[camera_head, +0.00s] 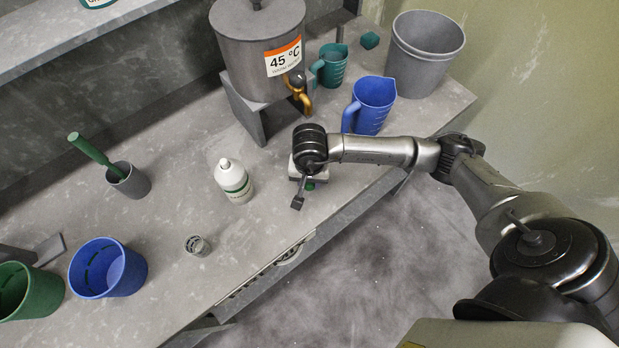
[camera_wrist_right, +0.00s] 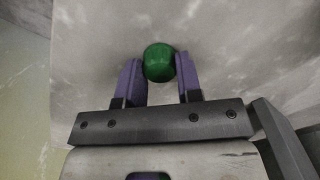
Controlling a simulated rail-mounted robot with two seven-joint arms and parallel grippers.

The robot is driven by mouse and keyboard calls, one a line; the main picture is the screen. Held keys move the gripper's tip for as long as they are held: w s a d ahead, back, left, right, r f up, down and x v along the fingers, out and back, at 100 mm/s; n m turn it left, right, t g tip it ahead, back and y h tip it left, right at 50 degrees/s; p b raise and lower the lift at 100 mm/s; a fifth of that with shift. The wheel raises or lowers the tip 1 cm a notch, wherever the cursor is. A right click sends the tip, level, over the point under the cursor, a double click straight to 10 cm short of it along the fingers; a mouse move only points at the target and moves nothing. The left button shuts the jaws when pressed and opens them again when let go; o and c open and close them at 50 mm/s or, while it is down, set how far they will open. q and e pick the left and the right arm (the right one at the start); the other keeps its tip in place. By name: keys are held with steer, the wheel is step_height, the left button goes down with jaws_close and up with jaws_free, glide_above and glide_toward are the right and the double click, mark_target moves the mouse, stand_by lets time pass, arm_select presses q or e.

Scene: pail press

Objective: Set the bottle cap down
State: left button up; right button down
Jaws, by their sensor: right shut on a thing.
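The bottle cap is small, round and green (camera_wrist_right: 159,62). My right gripper (camera_wrist_right: 158,72) is shut on it, with a purple finger pad on either side. In the head view a little green of the cap (camera_head: 309,187) shows under my right gripper (camera_head: 307,180), near the counter's front edge. The wrist view shows the grey counter (camera_wrist_right: 230,45) behind the cap; whether the cap touches it I cannot tell. A white bottle (camera_head: 234,182) with a green-marked label stands upright to the left of the gripper. My left gripper is not in view.
A small clear cup (camera_head: 198,246), a blue pail (camera_head: 107,268) and a green pail (camera_head: 28,292) stand left. A grey cup (camera_head: 128,180) holds a green-handled tool. A blue jug (camera_head: 371,106) and a tank (camera_head: 259,50) stand behind. The counter between bottle and gripper is clear.

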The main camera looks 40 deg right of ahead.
steer(key=shift+f, duration=0.15)
steer(key=c, duration=0.8)
jaws_free()
